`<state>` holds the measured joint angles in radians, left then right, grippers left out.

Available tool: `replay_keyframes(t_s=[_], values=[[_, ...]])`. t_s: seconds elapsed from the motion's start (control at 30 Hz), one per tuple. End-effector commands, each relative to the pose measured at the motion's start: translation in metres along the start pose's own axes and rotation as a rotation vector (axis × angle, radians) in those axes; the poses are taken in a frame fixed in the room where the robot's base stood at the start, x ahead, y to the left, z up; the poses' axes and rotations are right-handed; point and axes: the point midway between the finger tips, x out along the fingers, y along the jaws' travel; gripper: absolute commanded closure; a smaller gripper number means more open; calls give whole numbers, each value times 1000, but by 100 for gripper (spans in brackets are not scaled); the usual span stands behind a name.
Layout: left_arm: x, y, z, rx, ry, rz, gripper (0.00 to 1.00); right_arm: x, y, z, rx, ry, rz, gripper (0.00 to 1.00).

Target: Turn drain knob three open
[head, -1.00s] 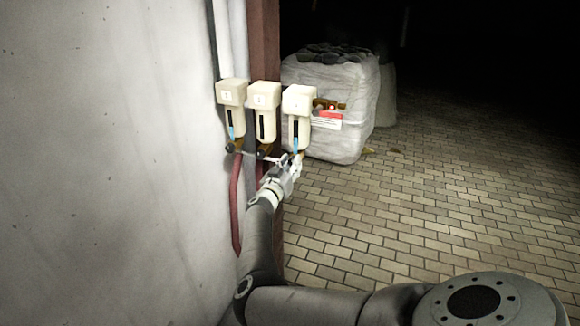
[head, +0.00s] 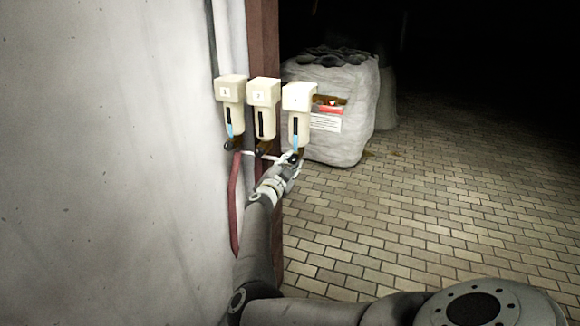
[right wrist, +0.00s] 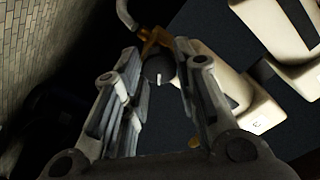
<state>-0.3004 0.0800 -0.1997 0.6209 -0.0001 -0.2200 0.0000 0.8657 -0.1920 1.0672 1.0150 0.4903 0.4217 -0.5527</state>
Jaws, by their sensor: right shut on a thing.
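Three cream drain units hang in a row on the wall. The left one is labelled 1 (head: 231,90), the middle one 2 (head: 264,93), and the right one (head: 299,98) has a washed-out label. Each has a dark sight window; the left and right ones show blue. My right gripper (head: 290,163) is at the bottom of the right unit. In the right wrist view, its fingers (right wrist: 158,62) are on either side of a dark round knob (right wrist: 158,70) with a white mark, below a brass fitting (right wrist: 153,42). The gripper partly hides this knob in the head view. My left gripper is not in view.
A pale wall (head: 110,150) fills the left. Red hoses (head: 234,205) hang beneath the units beside a brown post (head: 266,40). A wrapped white bale (head: 345,100) stands behind the right unit. The brick-paved floor (head: 430,210) on the right is clear.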

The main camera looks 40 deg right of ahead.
Motion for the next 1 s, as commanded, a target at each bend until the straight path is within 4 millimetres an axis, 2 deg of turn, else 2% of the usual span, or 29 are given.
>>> replay_keyframes(t_s=[0.5, 0.73, 1.0], values=[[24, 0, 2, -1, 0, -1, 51, 1, -1, 0, 445, 1, -5, 96], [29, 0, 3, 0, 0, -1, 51, 1, -2, -2, 564, 2, -6, 96], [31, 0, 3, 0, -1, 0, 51, 1, -4, -3, 624, 1, -7, 96]])
